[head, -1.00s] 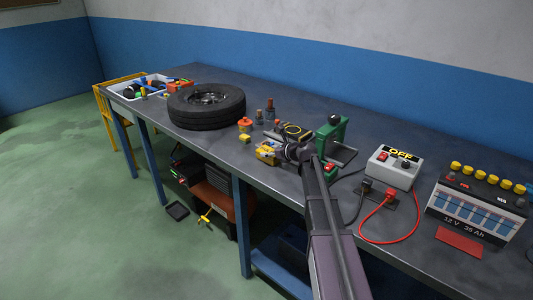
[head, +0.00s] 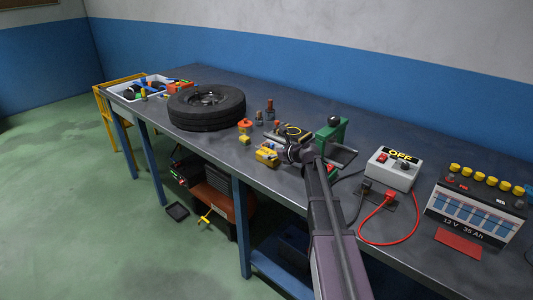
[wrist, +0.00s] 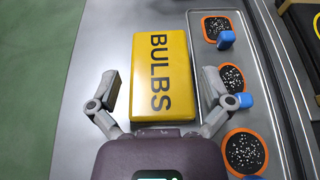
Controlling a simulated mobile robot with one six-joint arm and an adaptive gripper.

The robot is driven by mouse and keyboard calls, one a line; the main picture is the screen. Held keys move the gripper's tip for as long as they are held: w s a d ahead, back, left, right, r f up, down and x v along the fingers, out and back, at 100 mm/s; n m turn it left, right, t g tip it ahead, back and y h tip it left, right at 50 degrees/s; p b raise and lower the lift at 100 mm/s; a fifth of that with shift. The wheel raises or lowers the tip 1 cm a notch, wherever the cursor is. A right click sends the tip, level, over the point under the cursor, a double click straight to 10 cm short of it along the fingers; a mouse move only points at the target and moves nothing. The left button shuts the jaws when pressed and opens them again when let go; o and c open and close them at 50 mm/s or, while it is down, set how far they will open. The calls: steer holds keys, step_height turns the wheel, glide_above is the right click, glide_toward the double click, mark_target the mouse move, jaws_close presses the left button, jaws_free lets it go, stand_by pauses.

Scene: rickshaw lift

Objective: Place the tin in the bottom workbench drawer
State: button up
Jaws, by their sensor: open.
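The tin is a yellow box marked BULBS (wrist: 163,75), lying flat on the workbench near its front edge in the wrist view. In the head view it is a small yellow block (head: 267,154) just beyond the end of my arm. My gripper (wrist: 160,92) is open, with one finger on each side of the near part of the tin and a gap on both sides. In the head view my gripper (head: 284,154) is small and partly merges with the tin. I cannot make out the bottom drawer; my arm covers part of the bench's underside.
A tray with orange-rimmed discs (wrist: 218,28) lies right of the tin. On the workbench (head: 300,95) are a tire (head: 207,107), a green vise-like tool (head: 330,138), a grey switch box (head: 393,167) and a battery (head: 477,207). Dark boxes (head: 187,171) stand below.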

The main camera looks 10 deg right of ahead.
steer(key=p+v, duration=0.3)
steer(key=v, duration=0.7)
steer(key=shift+s+d+r+p, duration=0.1)
steer(key=shift+s+r+p, duration=0.1)
steer(key=shift+s+p, duration=0.1)
steer(key=shift+w, duration=0.1)
